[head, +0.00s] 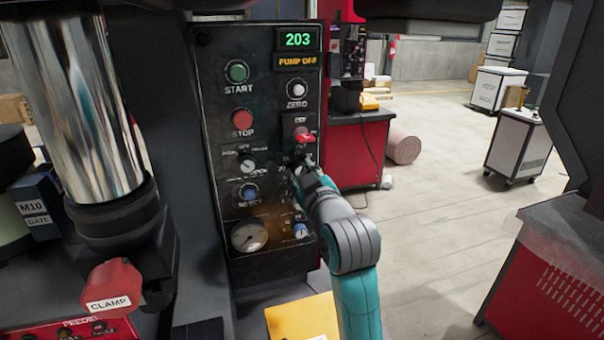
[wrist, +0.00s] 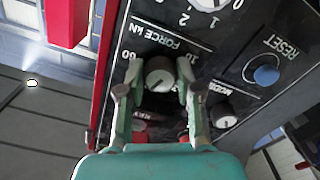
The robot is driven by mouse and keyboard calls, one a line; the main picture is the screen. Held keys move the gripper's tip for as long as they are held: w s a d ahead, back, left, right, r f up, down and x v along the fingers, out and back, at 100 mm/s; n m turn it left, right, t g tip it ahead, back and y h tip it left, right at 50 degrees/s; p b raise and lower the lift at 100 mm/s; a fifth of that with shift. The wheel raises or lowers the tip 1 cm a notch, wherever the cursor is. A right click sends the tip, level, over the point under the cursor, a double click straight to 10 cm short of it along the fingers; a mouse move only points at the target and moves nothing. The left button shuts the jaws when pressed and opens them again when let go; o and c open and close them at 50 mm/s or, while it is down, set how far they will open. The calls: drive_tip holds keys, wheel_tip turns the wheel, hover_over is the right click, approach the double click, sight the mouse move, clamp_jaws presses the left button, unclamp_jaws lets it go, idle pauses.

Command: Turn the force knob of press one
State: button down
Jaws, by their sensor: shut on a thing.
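The force knob (wrist: 160,73) is a round pale knob with a dark pointer line on a black panel. It shows in the wrist view under the label FORCE kN, printed upside down, with 60 at left and 10 at right. My gripper (wrist: 157,88) has one finger on each side of it and is shut on it. In the head view my gripper (head: 302,165) reaches the right column of the black control panel (head: 215,130) and hides the knob. The display (head: 298,39) reads 203, with PUMP OFF below.
Close to the gripper are a red switch (head: 304,136) above, the mode knob (wrist: 223,112) and a blue reset button (wrist: 266,75). Green start (head: 237,72) and red stop (head: 242,120) buttons are at left. A red CLAMP handle (head: 110,290) stands front left. Open floor (head: 450,210) lies right.

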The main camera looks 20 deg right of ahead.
drive_tip(key=shift+n, duration=1.9)
drive_tip(key=c, duration=0.8)
unclamp_jaws()
drive_tip(key=shift+o, duration=0.2)
drive_tip(key=s, duration=1.2)
